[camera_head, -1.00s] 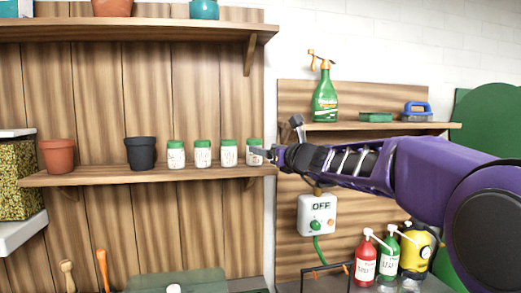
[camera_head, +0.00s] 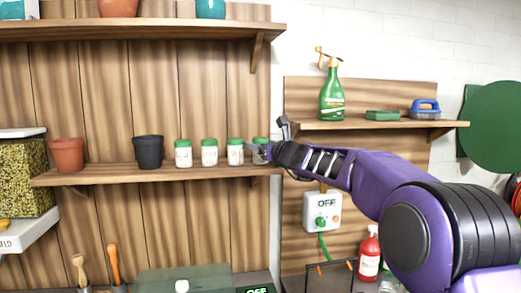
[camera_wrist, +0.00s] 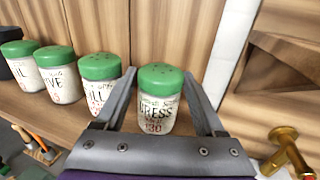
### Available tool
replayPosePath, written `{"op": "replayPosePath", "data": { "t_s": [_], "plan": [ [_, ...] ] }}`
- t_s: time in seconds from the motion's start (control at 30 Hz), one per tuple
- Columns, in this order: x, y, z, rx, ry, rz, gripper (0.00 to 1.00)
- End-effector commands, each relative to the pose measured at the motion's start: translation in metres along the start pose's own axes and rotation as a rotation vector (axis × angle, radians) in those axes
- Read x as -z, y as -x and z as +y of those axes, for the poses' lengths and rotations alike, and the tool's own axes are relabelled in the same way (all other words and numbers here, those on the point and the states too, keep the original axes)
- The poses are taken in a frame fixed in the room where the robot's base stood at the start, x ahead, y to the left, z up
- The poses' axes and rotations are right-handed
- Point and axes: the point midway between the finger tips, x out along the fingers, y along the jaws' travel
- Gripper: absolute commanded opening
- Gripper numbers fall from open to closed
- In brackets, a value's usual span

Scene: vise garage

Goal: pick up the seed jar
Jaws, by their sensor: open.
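Several white seed jars with green lids stand in a row on the middle wooden shelf. The rightmost jar (camera_wrist: 159,98) stands between the two open fingers of my gripper (camera_wrist: 166,108) in the wrist view, its label partly reading "RESS". In the head view, only a part of this jar's green lid (camera_head: 260,141) shows behind my gripper (camera_head: 258,153). The neighbouring jar (camera_head: 235,152) is close on the left, and it also shows in the wrist view (camera_wrist: 101,84), just outside the left finger. I cannot tell whether the fingers touch the jar.
Two more jars (camera_head: 209,152) (camera_head: 183,153), a black pot (camera_head: 148,152) and a terracotta pot (camera_head: 67,155) share the shelf (camera_head: 120,175). A spray bottle (camera_head: 332,95) stands on the right shelf. A brass fitting (camera_wrist: 287,150) is at the lower right of the wrist view.

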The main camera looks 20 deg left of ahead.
Motion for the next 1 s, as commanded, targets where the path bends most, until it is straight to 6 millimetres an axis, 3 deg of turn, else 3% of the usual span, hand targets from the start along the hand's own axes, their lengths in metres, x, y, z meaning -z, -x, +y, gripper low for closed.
{"op": "replayPosePath", "data": {
  "t_s": [0.07, 0.4, 0.47, 0.77, 1.0],
  "plan": [
    [0.000, 0.000, 0.000, 0.000, 0.000, 0.000, 0.70],
    [0.000, 0.000, 0.000, 0.000, 0.000, 0.000, 0.08],
    [0.000, 0.000, 0.000, 0.000, 0.000, 0.000, 0.00],
    [-0.003, 0.002, 0.000, 0.000, 0.001, -0.001, 0.00],
    [-0.017, 0.004, 0.002, -0.003, 0.002, -0.002, 0.00]
  ]
}}
